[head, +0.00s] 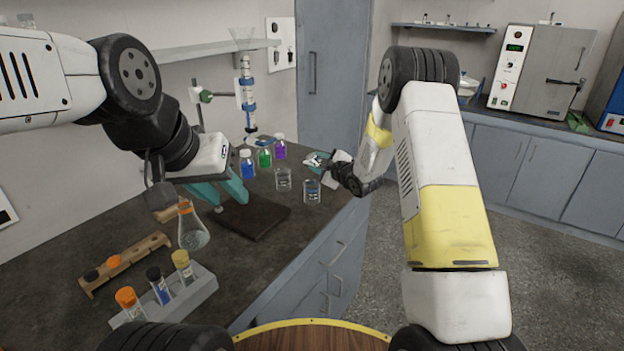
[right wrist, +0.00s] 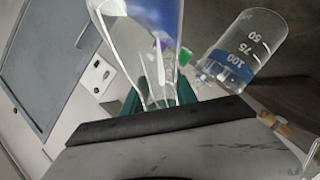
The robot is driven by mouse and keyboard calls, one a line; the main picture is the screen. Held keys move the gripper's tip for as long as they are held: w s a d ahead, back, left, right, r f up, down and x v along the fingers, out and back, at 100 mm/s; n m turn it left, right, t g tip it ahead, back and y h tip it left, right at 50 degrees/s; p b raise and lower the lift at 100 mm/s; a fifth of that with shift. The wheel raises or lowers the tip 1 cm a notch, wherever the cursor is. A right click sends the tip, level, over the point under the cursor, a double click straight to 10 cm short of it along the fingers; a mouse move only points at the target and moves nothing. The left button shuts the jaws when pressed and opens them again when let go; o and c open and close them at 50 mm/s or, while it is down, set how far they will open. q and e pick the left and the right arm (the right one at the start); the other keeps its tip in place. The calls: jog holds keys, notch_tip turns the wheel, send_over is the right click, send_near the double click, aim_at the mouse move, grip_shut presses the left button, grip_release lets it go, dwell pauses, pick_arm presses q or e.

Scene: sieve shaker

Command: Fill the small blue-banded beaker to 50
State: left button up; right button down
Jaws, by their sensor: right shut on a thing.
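The small blue-banded beaker (head: 312,191) stands on the dark bench near its right edge. It also shows in the right wrist view (right wrist: 243,50), with marks 50, 75 and 100; I cannot tell its liquid level. My right gripper (head: 318,161) is shut on a clear glass vessel (right wrist: 140,30), which is tilted and held above and behind the beaker in the head view. Its teal fingers show partly behind the glass. My left gripper (head: 222,194) has its teal fingers apart, with nothing seen between them, above a dark mat.
A second clear beaker (head: 283,180) stands left of the banded one. Blue (head: 247,165), green (head: 265,158) and purple (head: 280,149) bottles stand behind.

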jog(key=shift+r+n, duration=0.25)
jog(key=shift+n, duration=0.05)
dwell(1.0)
jog(key=shift+f+n+h+p, duration=0.35)
jog(key=shift+f+n, duration=0.1)
jog(key=shift+n, duration=0.25)
dwell(1.8)
jog(key=shift+r+n+t+p, duration=0.35)
jog(key=shift+n+t+p, duration=0.3)
jog(key=shift+n, duration=0.55)
dwell(3.0)
